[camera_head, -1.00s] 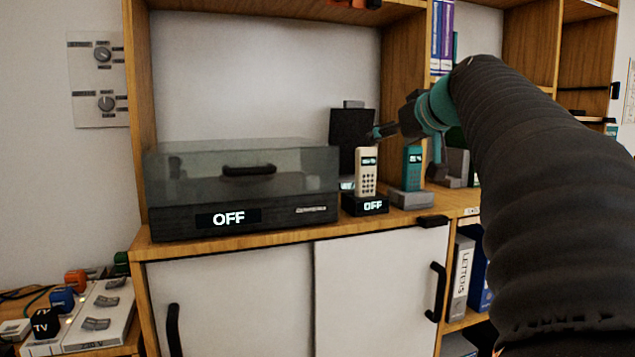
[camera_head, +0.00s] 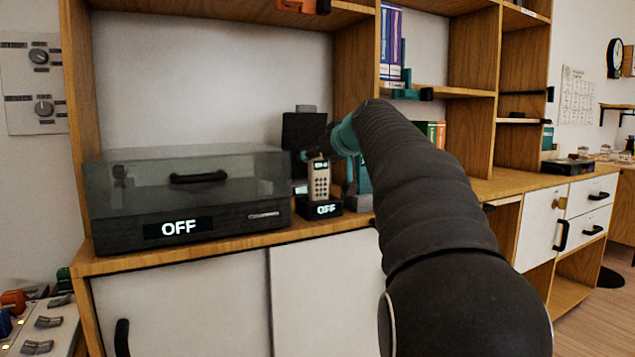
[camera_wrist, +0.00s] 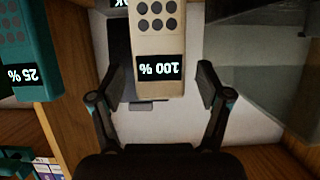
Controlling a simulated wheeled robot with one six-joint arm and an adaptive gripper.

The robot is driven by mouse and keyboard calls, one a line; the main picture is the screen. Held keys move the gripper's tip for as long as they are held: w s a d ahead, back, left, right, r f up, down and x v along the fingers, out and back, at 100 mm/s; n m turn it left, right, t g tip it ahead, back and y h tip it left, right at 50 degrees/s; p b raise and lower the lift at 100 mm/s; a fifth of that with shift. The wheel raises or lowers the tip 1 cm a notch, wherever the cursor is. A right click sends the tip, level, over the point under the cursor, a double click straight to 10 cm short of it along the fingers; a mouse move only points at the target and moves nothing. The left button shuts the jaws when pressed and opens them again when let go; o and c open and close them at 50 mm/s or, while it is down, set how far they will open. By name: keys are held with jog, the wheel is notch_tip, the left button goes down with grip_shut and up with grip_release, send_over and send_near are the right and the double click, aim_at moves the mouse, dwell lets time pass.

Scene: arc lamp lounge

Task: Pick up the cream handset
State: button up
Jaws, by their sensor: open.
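The cream handset (camera_head: 319,180) stands upright in a black base whose display reads OFF (camera_head: 322,208), on the wooden shelf top. In the wrist view the cream handset (camera_wrist: 158,45) appears upside down, its screen reading 100 %. My gripper (camera_wrist: 160,85) is open, with one finger on each side of the handset's screen end. I cannot tell whether either finger touches it. In the head view my gripper (camera_head: 330,140) is at the handset's top and partly hidden by my arm.
A teal handset (camera_wrist: 30,50) reading 25 % stands beside it; in the head view (camera_head: 362,178) my arm partly covers it. A turntable-like box with a clear lid (camera_head: 190,195) is to the left. A dark panel (camera_head: 303,135) stands behind.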

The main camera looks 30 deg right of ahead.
jog(key=shift+w+f, duration=0.1)
jog(key=shift+w, duration=0.2)
grip_shut()
